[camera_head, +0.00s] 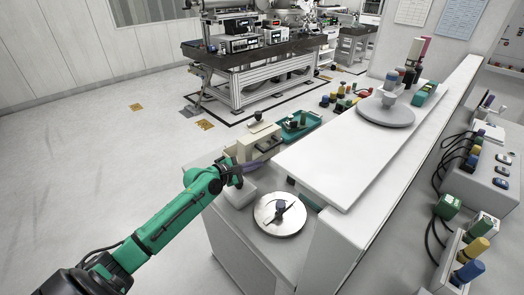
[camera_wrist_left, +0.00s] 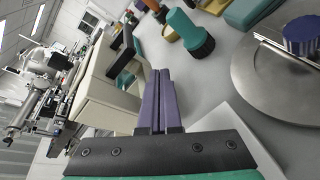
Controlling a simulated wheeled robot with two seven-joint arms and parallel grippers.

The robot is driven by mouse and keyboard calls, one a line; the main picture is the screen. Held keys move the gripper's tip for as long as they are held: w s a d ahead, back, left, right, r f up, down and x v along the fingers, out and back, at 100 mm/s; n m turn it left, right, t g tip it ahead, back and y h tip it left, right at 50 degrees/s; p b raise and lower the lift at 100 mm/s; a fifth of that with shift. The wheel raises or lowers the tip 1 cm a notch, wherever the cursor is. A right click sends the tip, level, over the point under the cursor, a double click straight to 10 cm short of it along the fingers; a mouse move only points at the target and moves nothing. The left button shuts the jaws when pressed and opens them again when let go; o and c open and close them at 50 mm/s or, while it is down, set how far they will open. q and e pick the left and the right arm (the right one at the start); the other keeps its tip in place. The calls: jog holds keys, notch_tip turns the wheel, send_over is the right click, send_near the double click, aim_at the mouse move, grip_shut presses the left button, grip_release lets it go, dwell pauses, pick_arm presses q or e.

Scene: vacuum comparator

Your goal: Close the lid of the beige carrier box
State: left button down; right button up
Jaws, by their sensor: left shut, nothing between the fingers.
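The beige carrier box (camera_head: 243,149) stands on the white bench, with its dark inside showing in the head view. Its lid seems to stand raised, with a small dark part at the top. In the left wrist view the beige box (camera_wrist_left: 101,98) is left of the fingers, and part of its dark inside shows beyond them. My left gripper (camera_head: 256,166) is at the near side of the box; its purple fingers (camera_wrist_left: 158,98) are pressed together with nothing between them. I cannot tell whether they touch the box. My right gripper is not in view.
A round metal plate (camera_head: 290,222) with a dark knob lies nearer on the bench. A teal tray (camera_head: 307,128) is behind the box. A raised white shelf (camera_head: 330,165) borders the right side.

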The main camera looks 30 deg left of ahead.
aim_at(243, 149)
pick_arm(q)
jog(key=shift+r, duration=0.1)
jog(key=shift+w+a+r, duration=0.3)
jog(key=shift+a+r, duration=0.35)
jog(key=shift+a, duration=0.15)
jog(key=shift+w+a+r, duration=0.15)
jog(key=shift+a+r, duration=0.1)
jog(key=shift+a, duration=0.1)
jog(key=shift+w+a+r, duration=0.25)
jog(key=shift+a+r, duration=0.2)
jog(key=shift+a, duration=0.2)
jog(key=shift+w+a+r, duration=0.25)
jog(key=shift+a+r, duration=0.2)
jog(key=shift+a, duration=0.15)
